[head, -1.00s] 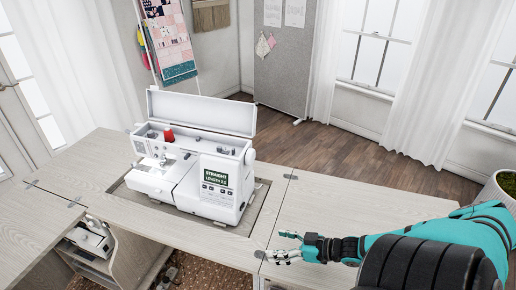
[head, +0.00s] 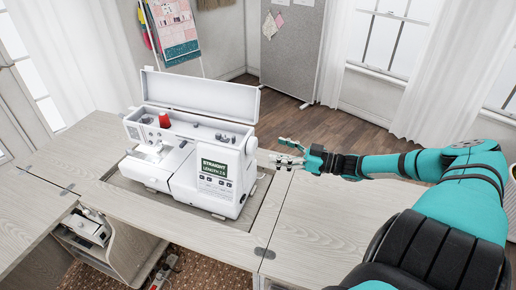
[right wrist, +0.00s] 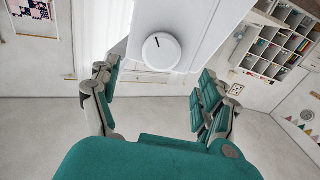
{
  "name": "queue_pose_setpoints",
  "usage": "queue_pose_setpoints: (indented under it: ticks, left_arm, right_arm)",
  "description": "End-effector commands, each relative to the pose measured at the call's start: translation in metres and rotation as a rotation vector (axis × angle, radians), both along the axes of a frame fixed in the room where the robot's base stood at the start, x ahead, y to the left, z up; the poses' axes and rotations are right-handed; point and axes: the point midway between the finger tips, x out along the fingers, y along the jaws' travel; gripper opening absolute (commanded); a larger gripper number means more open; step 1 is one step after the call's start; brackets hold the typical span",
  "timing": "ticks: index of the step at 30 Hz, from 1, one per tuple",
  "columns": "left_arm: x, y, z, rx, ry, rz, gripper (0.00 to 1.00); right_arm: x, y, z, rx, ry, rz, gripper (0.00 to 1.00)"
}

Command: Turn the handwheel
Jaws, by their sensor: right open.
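The white sewing machine (head: 200,165) stands upright in the cabinet top with its lid raised and its screen lit. Its handwheel (head: 251,146) is on the machine's right side. In the right wrist view the handwheel (right wrist: 161,51) is a round white knob with a dark mark, seen face on. My right gripper (head: 287,153) is open and empty, just to the right of the handwheel. In the right wrist view its fingers (right wrist: 160,90) are spread on both sides below the knob and appear apart from it. My left gripper is not in view.
The wooden cabinet top (head: 320,225) is clear to the right of the machine. A red thread spool (head: 164,120) sits on top of the machine. A grey board (head: 293,50) and windows stand behind. A shelf unit (right wrist: 280,42) shows in the right wrist view.

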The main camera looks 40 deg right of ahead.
Motion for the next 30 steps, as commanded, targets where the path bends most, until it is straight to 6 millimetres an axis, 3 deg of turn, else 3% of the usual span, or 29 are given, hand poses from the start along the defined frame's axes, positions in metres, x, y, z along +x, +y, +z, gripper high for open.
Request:
queue_pose_setpoints:
  ticks: [6,12,25,30]
  left_arm:
    - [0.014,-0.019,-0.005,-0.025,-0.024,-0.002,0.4]
    - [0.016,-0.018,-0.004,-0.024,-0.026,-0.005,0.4]
    - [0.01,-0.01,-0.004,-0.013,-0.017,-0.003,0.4]
    - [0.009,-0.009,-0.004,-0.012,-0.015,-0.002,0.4]
  right_arm:
    - [0.036,0.019,0.002,0.004,-0.007,0.0,0.79]
    - [0.057,0.029,0.002,0.002,-0.004,0.0,0.79]
    - [0.064,0.034,0.0,0.0,0.001,0.0,0.79]
    - [0.064,0.034,0.0,0.0,0.001,0.0,0.59]
